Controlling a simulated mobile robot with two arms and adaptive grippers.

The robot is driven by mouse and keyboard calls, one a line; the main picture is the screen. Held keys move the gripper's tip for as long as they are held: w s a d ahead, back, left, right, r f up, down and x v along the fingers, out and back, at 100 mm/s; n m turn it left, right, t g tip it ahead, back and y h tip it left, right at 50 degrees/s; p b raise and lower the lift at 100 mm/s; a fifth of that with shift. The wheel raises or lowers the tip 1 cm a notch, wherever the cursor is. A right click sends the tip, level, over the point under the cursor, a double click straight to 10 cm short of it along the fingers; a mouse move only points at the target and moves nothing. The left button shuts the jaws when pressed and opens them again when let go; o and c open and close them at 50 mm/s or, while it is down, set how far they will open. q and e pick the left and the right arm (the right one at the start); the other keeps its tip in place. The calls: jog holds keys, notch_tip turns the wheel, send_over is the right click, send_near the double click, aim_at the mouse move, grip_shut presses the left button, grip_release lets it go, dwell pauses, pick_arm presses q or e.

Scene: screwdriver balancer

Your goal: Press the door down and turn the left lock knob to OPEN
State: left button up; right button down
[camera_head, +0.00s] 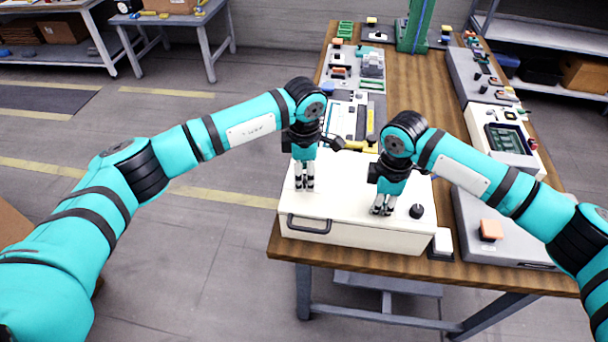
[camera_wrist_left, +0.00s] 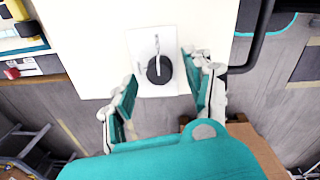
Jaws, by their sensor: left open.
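The white box (camera_head: 352,230) has a flat white door (camera_head: 345,182) on top and a black front handle (camera_head: 309,224). The right black knob (camera_head: 416,211) shows at the door's right front corner. My left gripper (camera_head: 304,186) points down over the door's left part. In the left wrist view this gripper (camera_wrist_left: 160,75) is open, with the left lock knob (camera_wrist_left: 159,69) framed between its fingers on a pale plate (camera_wrist_left: 148,40). Contact cannot be told. The head view hides this knob. My right gripper (camera_head: 382,209) points down at the door, left of the right knob; its finger gap is unclear.
The wooden table (camera_head: 425,85) holds devices behind the box. A grey unit with an orange block (camera_head: 490,230) and a small white-and-black item (camera_head: 442,242) stand close on the right. The floor to the left is clear.

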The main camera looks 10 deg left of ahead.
pick_arm(q)
jog(key=shift+f, duration=0.7)
pick_arm(e)
jog(key=shift+s+f, duration=0.1)
jog(key=shift+f, duration=0.05)
pick_arm(q)
grip_shut()
